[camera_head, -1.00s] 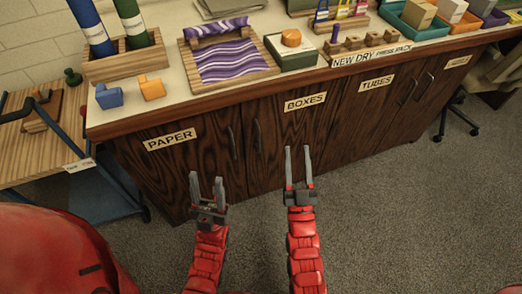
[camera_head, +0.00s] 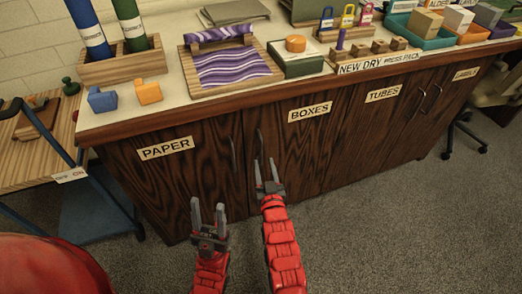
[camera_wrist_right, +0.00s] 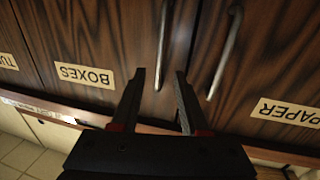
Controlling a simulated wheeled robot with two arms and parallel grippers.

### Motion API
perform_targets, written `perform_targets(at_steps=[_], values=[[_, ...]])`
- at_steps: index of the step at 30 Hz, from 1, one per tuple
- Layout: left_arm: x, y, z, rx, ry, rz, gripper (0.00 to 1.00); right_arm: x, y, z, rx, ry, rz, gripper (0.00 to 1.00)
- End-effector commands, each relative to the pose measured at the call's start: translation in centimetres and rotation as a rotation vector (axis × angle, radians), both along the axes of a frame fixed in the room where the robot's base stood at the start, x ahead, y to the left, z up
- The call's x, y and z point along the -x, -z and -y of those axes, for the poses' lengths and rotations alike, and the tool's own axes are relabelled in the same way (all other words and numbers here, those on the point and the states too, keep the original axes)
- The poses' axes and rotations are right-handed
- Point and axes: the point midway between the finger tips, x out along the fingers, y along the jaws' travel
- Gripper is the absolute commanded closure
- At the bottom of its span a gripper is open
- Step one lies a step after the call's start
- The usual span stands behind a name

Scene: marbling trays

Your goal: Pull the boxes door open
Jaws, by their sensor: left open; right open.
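The dark wood boxes door (camera_head: 315,155), labelled BOXES, is closed in the cabinet front. It also shows in the right wrist view (camera_wrist_right: 110,35), with its label inverted. Its dark vertical bar handle (camera_head: 259,141) is near the door's left edge. My right gripper (camera_head: 265,162) is open at the handle's lower end in the head view. In the right wrist view, the handle (camera_wrist_right: 163,45) lines up between the open fingertips (camera_wrist_right: 160,73); whether they touch it I cannot tell. My left gripper (camera_head: 208,204) is open and empty, low in front of the paper door.
The paper door (camera_head: 190,185) has its own handle (camera_head: 233,155) close by on the left. The tubes door (camera_head: 375,130) is to the right. The countertop (camera_head: 170,112) above carries trays and boxes. A cart (camera_head: 70,175) stands at the left. Carpet (camera_head: 400,230) in front is clear.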

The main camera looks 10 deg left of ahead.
Motion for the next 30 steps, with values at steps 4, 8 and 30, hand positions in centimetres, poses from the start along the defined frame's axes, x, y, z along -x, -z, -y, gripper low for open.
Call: perform_targets(at_steps=[4, 8, 30], values=[[0.0, 0.6, 0.0, 0.000, 0.000, 0.000, 0.50, -3.0, 0.1, -0.9, -0.002, 0.001, -0.001, 0.55], [0.0, 1.0, 0.0, 0.000, 0.000, 0.000, 0.50, -5.0, 0.2, -1.6, -0.002, 0.002, -0.002, 0.55], [0.0, 1.2, 0.0, 0.000, 0.000, 0.000, 0.50, -6.8, 0.0, -2.3, -0.001, -0.001, 0.000, 0.91]])
